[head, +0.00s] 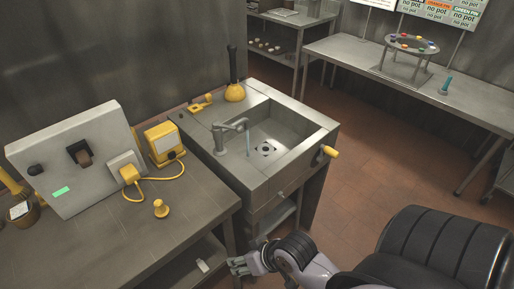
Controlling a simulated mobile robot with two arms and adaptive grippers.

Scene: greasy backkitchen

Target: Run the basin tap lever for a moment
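The basin (300,123) is a square steel sink in a metal stand in the middle of the head view. A grey tap (219,139) stands on its left rim, with its spout reaching over the bowl. A thin bluish vertical streak (248,144) shows below the spout; it looks like water. A yellow lever handle (328,151) sticks out at the basin's right front edge. I cannot tell whether it works the tap. My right gripper (236,266) is low in front of the stand, apart from the basin, its fingers spread and empty. My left gripper is not in view.
A left bench (190,205) carries a grey panel box (75,150), a yellow device (163,143) with a cable, and a yellow knob (161,208). A plunger (235,90) stands behind the basin. A right bench (360,58) runs along the wall. Tiled floor (370,170) right of the basin is clear.

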